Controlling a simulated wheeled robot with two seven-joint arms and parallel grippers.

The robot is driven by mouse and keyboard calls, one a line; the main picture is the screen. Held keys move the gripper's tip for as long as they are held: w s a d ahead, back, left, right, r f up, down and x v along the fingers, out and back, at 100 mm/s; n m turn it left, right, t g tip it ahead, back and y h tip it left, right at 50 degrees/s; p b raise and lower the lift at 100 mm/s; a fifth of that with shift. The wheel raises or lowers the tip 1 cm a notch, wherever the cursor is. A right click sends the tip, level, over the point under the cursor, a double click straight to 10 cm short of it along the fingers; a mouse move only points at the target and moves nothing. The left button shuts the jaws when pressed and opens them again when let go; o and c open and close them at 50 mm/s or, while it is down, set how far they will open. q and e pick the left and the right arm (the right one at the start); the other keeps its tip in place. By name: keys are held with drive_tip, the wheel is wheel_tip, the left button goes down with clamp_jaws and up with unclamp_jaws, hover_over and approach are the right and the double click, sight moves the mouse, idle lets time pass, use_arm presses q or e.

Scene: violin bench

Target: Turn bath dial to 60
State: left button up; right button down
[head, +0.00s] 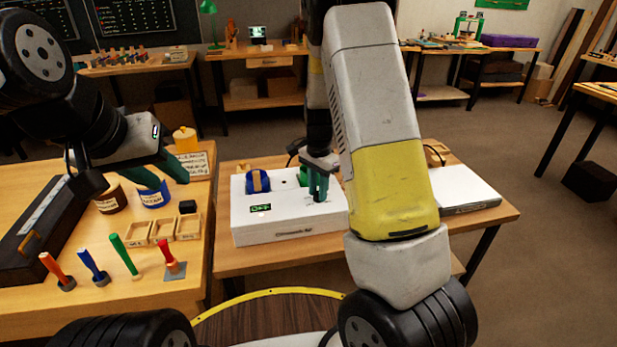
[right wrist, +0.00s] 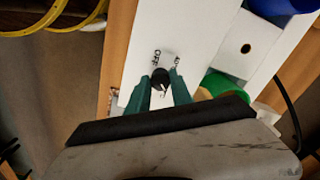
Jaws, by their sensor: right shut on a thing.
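The white bath box (head: 285,226) stands on a wooden bench, with a lit green display (head: 260,208) that seems to read OFF. The bath dial is a small dark knob (right wrist: 160,78) on the white top, with printed marks beside it, one reading OFF. My right gripper (head: 318,188) points down at the right part of the box. In the right wrist view its green fingers (right wrist: 168,86) are shut on the dial. The dial is hidden by the fingers in the head view. My left gripper (head: 163,176) is open and empty above the left bench, near the jars.
A blue rounded thing (head: 257,181) sits on the box's left part. The left bench holds a blue jar (head: 155,196), a brown jar (head: 110,200), small wooden trays (head: 163,229) and several upright coloured-handled tools (head: 124,255). A white slab (head: 462,188) lies right of the box.

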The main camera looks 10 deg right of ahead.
sight(317, 193)
drive_tip(key=shift+w+m, duration=0.1)
drive_tip(key=shift+m, duration=1.5)
drive_tip(key=c, duration=1.1)
unclamp_jaws()
drive_tip(key=shift+c, duration=0.2)
drive_tip(key=shift+r, duration=0.1)
wheel_tip(317, 193, up, 7)
drive_tip(key=shift+r, duration=0.35)
